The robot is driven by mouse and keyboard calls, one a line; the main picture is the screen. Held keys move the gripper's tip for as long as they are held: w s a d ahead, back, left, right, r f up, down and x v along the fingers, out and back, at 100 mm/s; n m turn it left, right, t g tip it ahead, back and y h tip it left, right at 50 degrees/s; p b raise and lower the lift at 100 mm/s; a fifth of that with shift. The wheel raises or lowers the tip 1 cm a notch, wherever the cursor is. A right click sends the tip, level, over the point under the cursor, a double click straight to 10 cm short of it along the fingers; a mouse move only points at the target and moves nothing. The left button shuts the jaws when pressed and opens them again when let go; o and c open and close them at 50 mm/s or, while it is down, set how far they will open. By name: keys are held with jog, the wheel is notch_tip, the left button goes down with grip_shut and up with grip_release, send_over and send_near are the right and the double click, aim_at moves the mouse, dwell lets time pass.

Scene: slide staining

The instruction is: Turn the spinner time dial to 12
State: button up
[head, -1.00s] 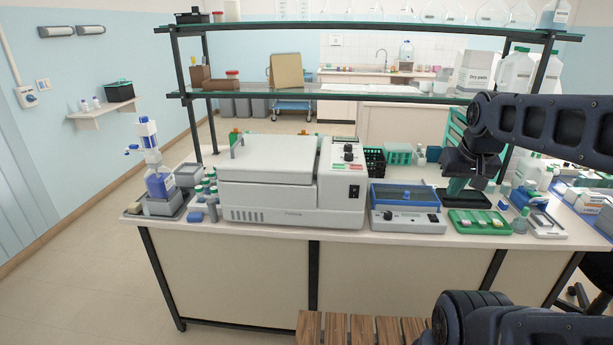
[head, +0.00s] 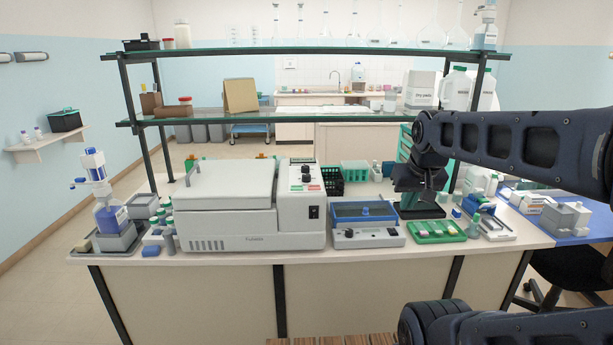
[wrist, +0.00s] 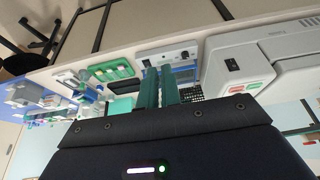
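The spinner appears to be the large white machine (head: 255,228) with a closed lid (head: 222,185), left of centre on the bench. Its raised control panel (head: 305,188) carries a small display and black dials (head: 305,174); their settings are too small to read. In the wrist view the white machine (wrist: 245,62) is at the right, with its black switch and coloured labels showing, while the dials are not clear. My gripper (head: 421,190) hangs over the bench, well right of the panel. Its two green fingers (wrist: 161,88) are slightly apart with nothing between them.
A blue-topped device with a knob (head: 366,222) stands between the panel and my gripper. A green tray (head: 437,232) lies near the front edge. A glass shelf (head: 300,121) spans above the bench. A dispenser bottle (head: 108,215) stands at the left.

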jog(key=o, duration=0.4)
jog(key=shift+w+r, duration=0.15)
jog(key=shift+c, duration=0.2)
jog(key=o, duration=0.6)
jog(key=w+a+r+n, duration=0.1)
jog(key=w, duration=0.1)
jog(key=w+a+r+n, duration=0.1)
jog(key=w, duration=0.1)
jog(key=w+r+n, duration=0.1)
jog(key=w+n, duration=0.1)
jog(key=shift+w+a+r+g, duration=0.15)
jog(key=shift+a+r+g, duration=0.05)
jog(key=shift+a+g, duration=0.2)
jog(key=shift+c, duration=0.2)
jog(key=n+g, duration=0.3)
jog(key=n, duration=1.4)
send_over(306, 175)
notch_tip(306, 175, down, 10)
jog(key=shift+f, duration=0.1)
jog(key=shift+c, duration=0.4)
jog(key=c, duration=0.9)
